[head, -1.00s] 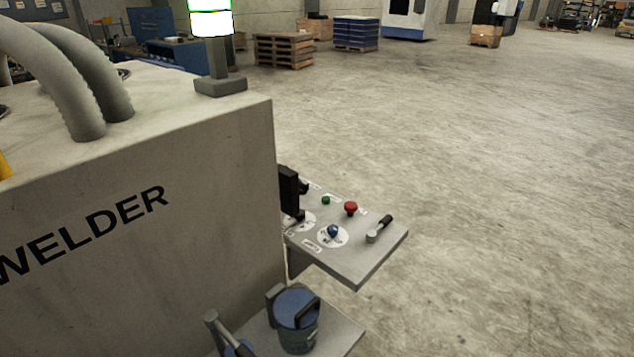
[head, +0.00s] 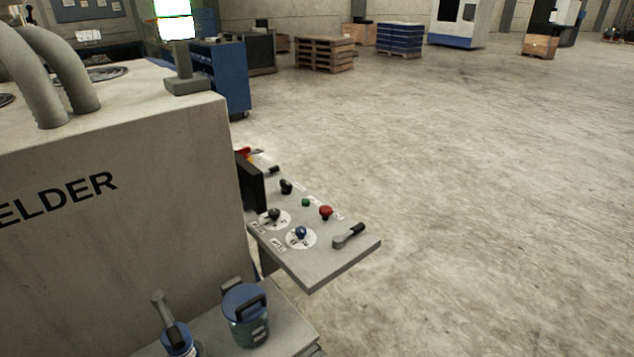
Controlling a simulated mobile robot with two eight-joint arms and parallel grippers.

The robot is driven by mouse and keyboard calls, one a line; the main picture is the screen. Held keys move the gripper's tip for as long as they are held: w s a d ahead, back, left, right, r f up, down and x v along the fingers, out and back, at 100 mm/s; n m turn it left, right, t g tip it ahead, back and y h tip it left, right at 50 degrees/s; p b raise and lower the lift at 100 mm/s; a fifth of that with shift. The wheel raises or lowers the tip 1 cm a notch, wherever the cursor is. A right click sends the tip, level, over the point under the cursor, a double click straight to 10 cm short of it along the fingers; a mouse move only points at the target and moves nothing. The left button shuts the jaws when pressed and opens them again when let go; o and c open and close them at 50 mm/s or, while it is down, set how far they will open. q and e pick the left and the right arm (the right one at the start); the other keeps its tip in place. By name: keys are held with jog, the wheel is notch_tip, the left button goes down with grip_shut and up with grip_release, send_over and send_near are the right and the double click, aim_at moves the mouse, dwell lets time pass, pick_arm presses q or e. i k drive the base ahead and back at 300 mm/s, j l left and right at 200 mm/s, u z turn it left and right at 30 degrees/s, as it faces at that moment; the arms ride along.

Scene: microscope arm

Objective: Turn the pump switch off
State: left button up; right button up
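A grey control panel (head: 318,270) juts out from the right side of the welder cabinet in the head view. On it are a blue knob (head: 301,232) and a black knob (head: 274,214), each on a white round dial. A green button (head: 306,202), a red mushroom button (head: 326,212), another black knob (head: 286,186) and a lever with a black handle (head: 349,236) are also there. The labels are too small to read, so I cannot tell which control is the pump switch. Neither of my grippers is in view.
A lower shelf (head: 280,335) holds a blue-lidded container (head: 246,315) and a handled tool (head: 170,325). The concrete floor to the right is clear.

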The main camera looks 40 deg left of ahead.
aim_at(287, 188)
jog(key=i+l, duration=0.2)
jog(key=i, duration=0.2)
jog(key=i+l+u, duration=0.1)
jog(key=i, duration=0.3)
jog(key=i+l+u, duration=0.1)
jog(key=i+l, duration=0.2)
jog(key=i+u, duration=0.3)
jog(key=u, duration=0.2)
jog(key=i+l+u, duration=0.1)
jog(key=i+u, duration=0.15)
jog(key=u, duration=0.25)
jog(key=i+l+u, duration=0.2)
jog(key=u, duration=0.3)
jog(key=i+l+u, duration=0.1)
jog(key=u, duration=0.4)
jog(key=i+l+u, duration=0.2)
jog(key=u, duration=0.3)
jog(key=i+l+u, duration=0.15)
jog(key=u, duration=0.35)
